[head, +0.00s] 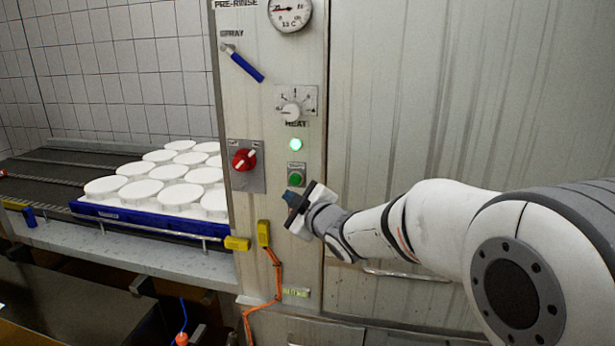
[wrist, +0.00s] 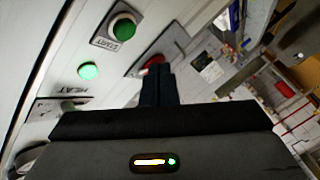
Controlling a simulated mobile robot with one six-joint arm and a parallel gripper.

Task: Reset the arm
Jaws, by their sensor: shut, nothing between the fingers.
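My gripper (head: 291,198) is at the end of my white arm, just below the green start button (head: 295,180) on the steel panel. In the wrist view the dark fingers of my gripper (wrist: 158,72) are together with nothing between them. The start button also shows in the wrist view (wrist: 123,29), up and left of the fingertips, apart from them. The green lamp (head: 295,144) above the button is lit. The red rotary switch (head: 243,159) is to the left of the button; in the wrist view it is partly hidden behind the fingertips.
White round moulds (head: 172,171) stand in a blue tray (head: 150,220) on the conveyor (head: 60,165) at left. A heat dial (head: 291,111), a blue-handled spray lever (head: 246,67) and a gauge (head: 290,12) are higher on the panel. A yellow connector (head: 263,233) and orange cable hang below.

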